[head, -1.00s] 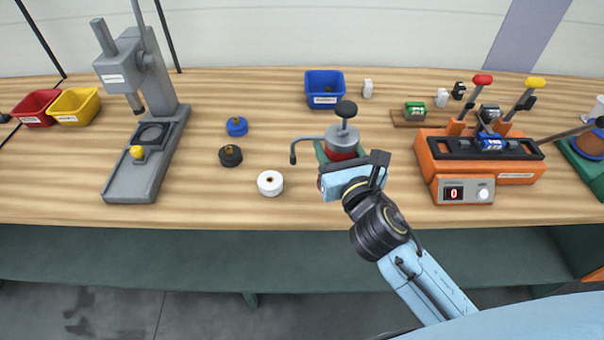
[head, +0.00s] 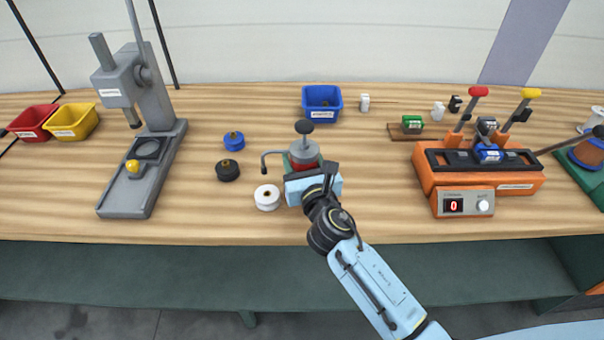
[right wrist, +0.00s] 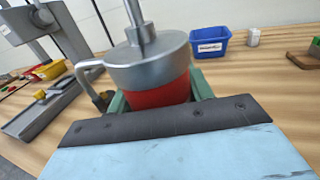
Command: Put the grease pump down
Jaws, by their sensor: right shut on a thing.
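The grease pump (head: 305,150) has a grey lid, a red body, a black knob on top and a thin bent spout pointing left. It is upright. My right gripper (head: 304,170) is shut on its red body from the front. In the right wrist view the pump (right wrist: 148,62) fills the upper middle, with green pieces on both sides of its red body. The gripper hides its base, so I cannot tell whether it touches the bench. My left gripper is not in view.
A white spool (head: 267,197) is close to the pump's left, with black (head: 228,170) and blue (head: 234,141) ones beyond. A blue bin (head: 322,104) stands behind. An orange machine (head: 480,175) stands at right, a grey press (head: 142,150) at left. The wooden bench between pump and machine is clear.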

